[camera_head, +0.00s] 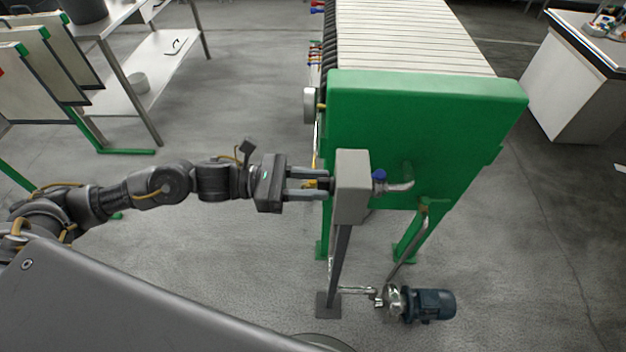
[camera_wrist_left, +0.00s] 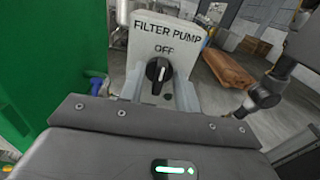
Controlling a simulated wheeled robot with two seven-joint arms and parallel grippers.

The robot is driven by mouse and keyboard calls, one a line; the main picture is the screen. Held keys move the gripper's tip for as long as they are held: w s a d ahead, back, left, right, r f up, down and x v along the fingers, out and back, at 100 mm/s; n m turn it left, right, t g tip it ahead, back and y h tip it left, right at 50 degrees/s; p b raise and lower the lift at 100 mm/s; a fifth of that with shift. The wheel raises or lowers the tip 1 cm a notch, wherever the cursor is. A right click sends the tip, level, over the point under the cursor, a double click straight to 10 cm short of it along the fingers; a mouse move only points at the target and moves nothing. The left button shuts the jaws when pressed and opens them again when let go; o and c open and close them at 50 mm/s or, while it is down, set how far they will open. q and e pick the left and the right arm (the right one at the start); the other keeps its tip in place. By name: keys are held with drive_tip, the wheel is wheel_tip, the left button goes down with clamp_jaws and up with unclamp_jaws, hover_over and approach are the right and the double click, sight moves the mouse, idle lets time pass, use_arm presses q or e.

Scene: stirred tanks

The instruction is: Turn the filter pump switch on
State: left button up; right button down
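The filter pump switch is a black rotary knob (camera_wrist_left: 158,74) with a white mark, on the front of a grey box (camera_wrist_left: 165,42) lettered "FILTER PUMP" with "OFF" above the knob. In the head view the box (camera_head: 352,185) stands on a grey post, its knob side facing my left gripper. My left gripper (camera_head: 322,184) reaches in from the left, level with the box, fingertips close to its face. In the wrist view its open fingers (camera_wrist_left: 160,88) lie one on each side of the knob, with gaps visible. Whether they touch the box is unclear. My right gripper is out of view.
The green filter press frame (camera_head: 425,130) stands right behind the box. A blue pump (camera_head: 430,305) with pipework sits on the floor by the post. A steel shelf table (camera_head: 150,70) stands at the back left and a white bench (camera_head: 575,85) at the right.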

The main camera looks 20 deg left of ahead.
use_arm(q)
drive_tip(key=shift+c, duration=0.2)
clamp_jaws()
